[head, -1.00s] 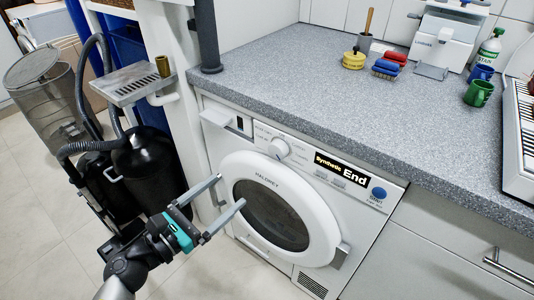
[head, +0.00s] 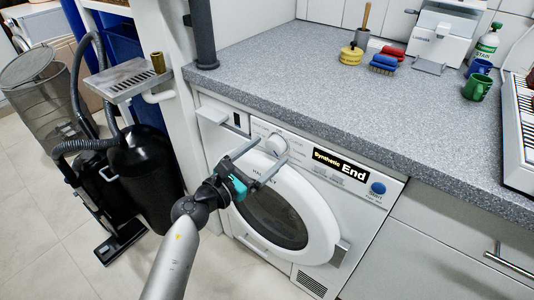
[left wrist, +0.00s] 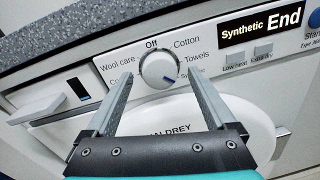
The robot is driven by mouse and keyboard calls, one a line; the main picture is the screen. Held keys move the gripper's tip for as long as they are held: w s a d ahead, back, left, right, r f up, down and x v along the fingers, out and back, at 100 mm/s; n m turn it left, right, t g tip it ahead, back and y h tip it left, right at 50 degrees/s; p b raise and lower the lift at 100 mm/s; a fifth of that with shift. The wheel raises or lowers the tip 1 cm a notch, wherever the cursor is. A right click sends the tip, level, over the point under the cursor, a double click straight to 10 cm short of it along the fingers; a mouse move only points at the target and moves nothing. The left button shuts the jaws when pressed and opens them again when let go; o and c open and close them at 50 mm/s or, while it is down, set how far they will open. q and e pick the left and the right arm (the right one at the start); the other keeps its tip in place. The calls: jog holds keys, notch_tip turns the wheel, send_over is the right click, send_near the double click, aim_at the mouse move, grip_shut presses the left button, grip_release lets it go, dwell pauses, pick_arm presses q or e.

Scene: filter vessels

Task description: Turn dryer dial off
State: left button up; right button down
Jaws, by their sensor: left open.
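The dryer (head: 330,205) is built in under the worktop, with its round door shut. Its white dial (left wrist: 158,68) shows in the left wrist view, with "Off" printed above it. The blue mark on the dial points to the lower right, away from "Off", towards a label partly hidden by a finger. In the head view the dial (head: 277,143) is partly framed by the fingers. My left gripper (head: 272,149) is open and empty, with one fingertip on each side of the dial in the wrist view. Contact with the dial cannot be told. My right gripper is out of view.
The display (head: 341,165) reads "Synthetic End", with a blue start button (head: 378,188) to its right. A drawer handle (left wrist: 45,110) sits left of the dial. The grey worktop (head: 300,95) overhangs above. A vacuum cleaner (head: 145,165) stands at the left.

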pick_arm(q)
jog(key=shift+w+d, duration=0.35)
jog(key=c, duration=1.4)
jog(key=shift+o, duration=0.2)
